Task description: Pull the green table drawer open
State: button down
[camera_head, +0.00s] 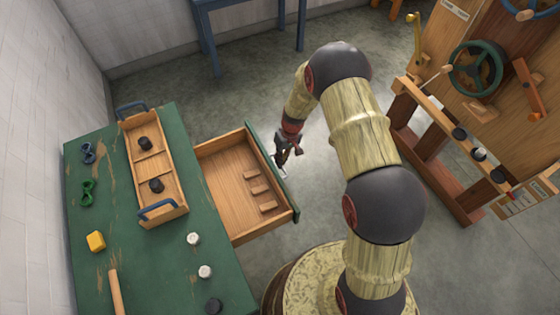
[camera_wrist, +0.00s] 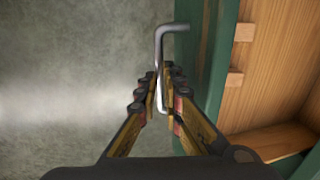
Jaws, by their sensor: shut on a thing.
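The green table (camera_head: 215,265) stands at the left in the head view. Its drawer (camera_head: 233,198) is pulled well out toward the right, and its wooden inside shows several small blocks (camera_head: 260,188). The green drawer front (camera_head: 272,168) also fills the middle right of the wrist view (camera_wrist: 208,55). A bent metal handle (camera_wrist: 159,50) sticks out from that front. My gripper (camera_head: 281,166) is at the drawer front's outer side. In the wrist view my gripper (camera_wrist: 161,92) has its fingers closed around the handle's bar.
A wooden rack (camera_head: 440,160) stands at the right. Bare floor (camera_head: 235,110) lies behind the drawer.

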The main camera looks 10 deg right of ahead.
jog(key=c, duration=2.2)
grip_release()
jog(key=shift+r, duration=0.1)
notch_tip(320, 180, up, 12)
jog(key=d, duration=0.2)
jog(key=shift+w+f, duration=0.2)
jog(key=shift+w, duration=0.1)
